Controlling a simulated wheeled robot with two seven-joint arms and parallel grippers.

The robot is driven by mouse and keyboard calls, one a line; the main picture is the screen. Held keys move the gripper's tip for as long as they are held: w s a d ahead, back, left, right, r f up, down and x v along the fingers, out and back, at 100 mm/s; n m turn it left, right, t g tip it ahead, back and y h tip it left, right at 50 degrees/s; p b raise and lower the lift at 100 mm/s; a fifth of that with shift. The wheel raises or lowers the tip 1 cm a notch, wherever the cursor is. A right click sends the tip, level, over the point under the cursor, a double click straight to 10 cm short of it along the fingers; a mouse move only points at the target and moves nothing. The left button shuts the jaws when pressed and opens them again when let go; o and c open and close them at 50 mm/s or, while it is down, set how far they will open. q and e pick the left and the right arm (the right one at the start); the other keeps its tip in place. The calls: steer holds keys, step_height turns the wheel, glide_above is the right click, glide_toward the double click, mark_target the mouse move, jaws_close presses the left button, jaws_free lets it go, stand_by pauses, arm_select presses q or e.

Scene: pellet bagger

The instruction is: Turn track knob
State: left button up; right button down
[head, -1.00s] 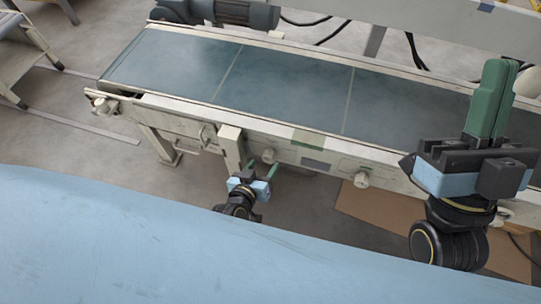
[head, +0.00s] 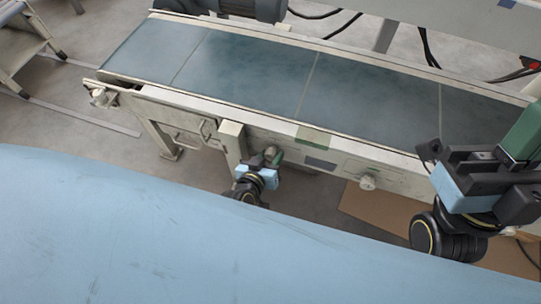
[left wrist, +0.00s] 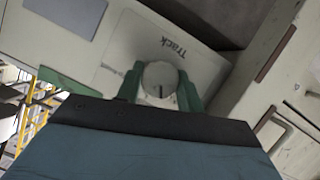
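The track knob (left wrist: 160,80) is a round, pale grey knob with a dark line on its face. It sits on a plate marked "Track" in the left wrist view. In the head view the knob (head: 271,151) shows on the conveyor's near side. My left gripper (left wrist: 158,88) has its green fingers on either side of the knob, with narrow gaps, and looks open around it. It also shows in the head view (head: 268,159). My right gripper (head: 524,132) is at the right edge, partly cut off. Its green fingers appear close together and empty.
The conveyor (head: 318,138) with its blue-grey belt (head: 250,75) runs across the view. Another pale knob (head: 367,183) is on its side rail, right of the track knob. A light blue surface (head: 150,240) fills the foreground. Brown cardboard (head: 385,213) lies on the floor.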

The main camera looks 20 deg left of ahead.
arm_select(q)
steer(key=c, duration=0.4)
steer(key=shift+n+h, duration=0.6)
steer(key=shift+n, duration=0.3)
steer(key=o, duration=1)
